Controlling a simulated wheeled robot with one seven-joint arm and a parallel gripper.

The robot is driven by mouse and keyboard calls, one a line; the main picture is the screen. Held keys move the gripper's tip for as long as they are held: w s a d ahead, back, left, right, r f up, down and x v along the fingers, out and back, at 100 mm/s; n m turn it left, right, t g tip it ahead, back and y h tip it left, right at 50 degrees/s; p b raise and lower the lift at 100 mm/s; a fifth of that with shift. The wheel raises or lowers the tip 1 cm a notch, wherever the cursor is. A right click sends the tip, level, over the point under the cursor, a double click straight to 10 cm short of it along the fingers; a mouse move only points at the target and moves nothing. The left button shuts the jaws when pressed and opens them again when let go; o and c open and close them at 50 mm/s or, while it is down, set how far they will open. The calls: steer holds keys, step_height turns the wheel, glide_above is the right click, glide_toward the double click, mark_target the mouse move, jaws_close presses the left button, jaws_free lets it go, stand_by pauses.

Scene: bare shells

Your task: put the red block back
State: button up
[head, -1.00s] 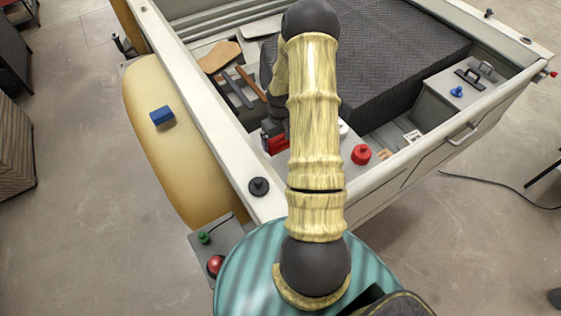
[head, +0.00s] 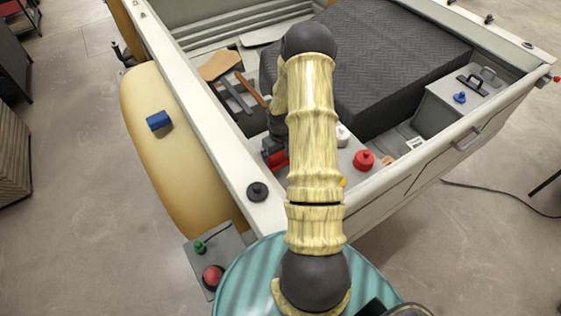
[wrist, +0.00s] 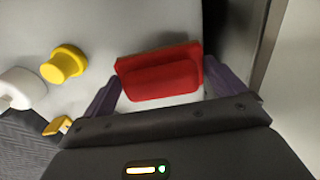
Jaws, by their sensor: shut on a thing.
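The red block (wrist: 160,75) lies between the two fingers of my gripper (wrist: 166,90) in the wrist view, over a pale grey surface. My gripper is shut on it. In the head view the red block (head: 279,160) shows only in part, left of my arm, inside the near corner of the open pale cargo bed (head: 205,120). My arm hides part of the gripper and of the surface there. I cannot tell whether the block touches that surface.
A red knobbed piece (head: 364,159) and a white piece (head: 342,134) stand right of my arm. A yellow knob (wrist: 64,64) is left of the block. A blue block (head: 158,120) sits on the yellow fender (head: 165,165). A dark quilted box (head: 400,60) fills the bed's back.

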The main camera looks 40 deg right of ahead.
mark_target(280, 161)
steer(key=shift+f+b, duration=0.95)
steer(key=shift+f, duration=0.75)
steer(key=shift+f, duration=0.2)
steer(key=o, duration=0.6)
steer(key=shift+r, duration=0.2)
step_height(280, 161, up, 12)
steer(key=p, duration=0.8)
